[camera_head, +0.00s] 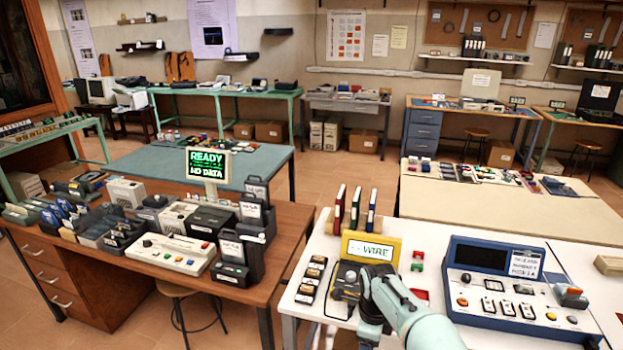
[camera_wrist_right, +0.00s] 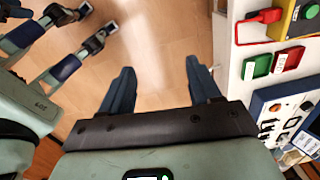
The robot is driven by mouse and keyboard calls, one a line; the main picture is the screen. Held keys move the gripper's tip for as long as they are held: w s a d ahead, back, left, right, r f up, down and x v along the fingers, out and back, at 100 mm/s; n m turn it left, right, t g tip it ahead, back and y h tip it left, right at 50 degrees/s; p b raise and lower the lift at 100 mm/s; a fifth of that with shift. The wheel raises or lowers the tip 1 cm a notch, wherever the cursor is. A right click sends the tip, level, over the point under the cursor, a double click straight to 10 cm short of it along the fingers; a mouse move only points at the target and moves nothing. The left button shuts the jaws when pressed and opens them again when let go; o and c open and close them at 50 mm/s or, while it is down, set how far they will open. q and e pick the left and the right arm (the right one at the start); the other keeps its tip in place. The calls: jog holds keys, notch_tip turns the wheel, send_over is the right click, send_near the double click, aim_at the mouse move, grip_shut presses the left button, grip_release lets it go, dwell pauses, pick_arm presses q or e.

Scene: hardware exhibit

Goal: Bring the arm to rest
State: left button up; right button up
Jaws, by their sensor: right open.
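My right arm (camera_head: 402,312) comes in from the bottom edge in the head view, at the front of the white bench (camera_head: 320,252). Its gripper is hidden in that view. In the right wrist view, the right gripper (camera_wrist_right: 161,88) is open, with its two dark blue fingers apart and nothing between them. The wood-coloured floor (camera_wrist_right: 160,42) shows between and beyond the fingers, and the bench edge is to their right.
On the white bench stand a yellow device marked WIRE (camera_head: 386,247), a blue console (camera_head: 505,286) and upright books (camera_head: 355,210). Red and green trays (camera_wrist_right: 288,60) lie near the bench edge. A brown desk (camera_head: 285,240) with devices stands left, across a floor gap.

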jog(key=s+d+f+n+g+y, duration=0.15)
jog(key=s+f+n, duration=0.25)
jog(key=f, duration=0.8)
jog(key=s+d+f+n, duration=0.2)
jog(key=s+f+n, duration=0.15)
jog(key=f, duration=0.75)
jog(key=s+a+f+n+y, duration=0.1)
jog(key=s+f+n, duration=0.4)
jog(key=s, duration=0.6)
jog(key=s+a+f+n+y, duration=0.1)
jog(key=s+a+f+n, duration=0.2)
jog(key=s, duration=0.9)
notch_tip(320, 180, down, 2)
jog(key=n, duration=0.2)
jog(key=shift+a+n, duration=0.3)
jog(key=shift+n, duration=0.05)
jog(key=shift+y, duration=0.25)
